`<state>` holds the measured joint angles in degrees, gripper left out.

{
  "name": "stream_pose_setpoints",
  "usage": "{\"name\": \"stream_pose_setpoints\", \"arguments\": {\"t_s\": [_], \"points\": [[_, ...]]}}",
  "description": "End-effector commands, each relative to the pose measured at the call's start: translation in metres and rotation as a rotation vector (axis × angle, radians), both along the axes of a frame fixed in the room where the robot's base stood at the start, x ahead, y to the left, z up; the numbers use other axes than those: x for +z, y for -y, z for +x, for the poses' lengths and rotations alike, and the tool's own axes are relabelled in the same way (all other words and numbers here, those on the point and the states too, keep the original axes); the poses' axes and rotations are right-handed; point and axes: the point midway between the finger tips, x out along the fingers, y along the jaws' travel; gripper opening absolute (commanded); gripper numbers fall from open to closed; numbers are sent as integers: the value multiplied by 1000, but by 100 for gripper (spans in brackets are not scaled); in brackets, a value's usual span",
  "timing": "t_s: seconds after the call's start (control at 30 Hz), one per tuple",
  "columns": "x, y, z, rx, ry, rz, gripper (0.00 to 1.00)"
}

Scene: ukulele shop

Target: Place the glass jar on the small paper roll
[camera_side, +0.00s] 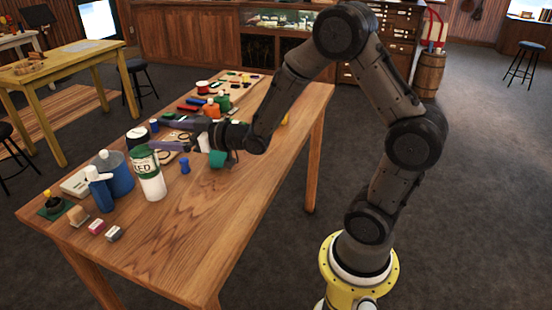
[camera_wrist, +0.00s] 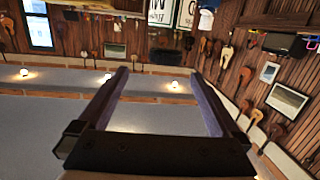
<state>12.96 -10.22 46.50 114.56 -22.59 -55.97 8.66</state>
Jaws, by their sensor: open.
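My gripper (camera_side: 168,134) extends left, low over the far left part of the wooden table (camera_side: 235,200), in the side view. In the wrist view its two fingers (camera_wrist: 155,74) are spread wide with nothing between them. That view looks across the room, with no table items in it. I cannot single out the glass jar or the small paper roll with certainty. A round black-and-white item (camera_side: 137,137) stands left of the fingers, partly hidden. A small blue cylinder (camera_side: 184,166) stands in front of the gripper, and a green item (camera_side: 218,159) shows just under the wrist.
A white bottle with a green label (camera_side: 150,178), a blue jug (camera_side: 116,174) and a blue spray bottle (camera_side: 100,192) crowd the left. Small erasers (camera_side: 97,226) lie near the left edge. Several bottles and coloured items (camera_side: 212,108) stand behind my gripper. The table's front right is clear.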

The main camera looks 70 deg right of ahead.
Motion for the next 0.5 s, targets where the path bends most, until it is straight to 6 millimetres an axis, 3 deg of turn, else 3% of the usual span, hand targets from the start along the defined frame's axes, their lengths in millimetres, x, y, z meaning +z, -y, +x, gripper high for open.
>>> {"name": "stream_pose_setpoints", "arguments": {"t_s": [0.03,0.27,0.5], "points": [[12,0,-5,-21,-35,-21,100],[35,4,-57,-129,-286,-72,100],[43,-5,-150,-182,-561,-64,100]]}}
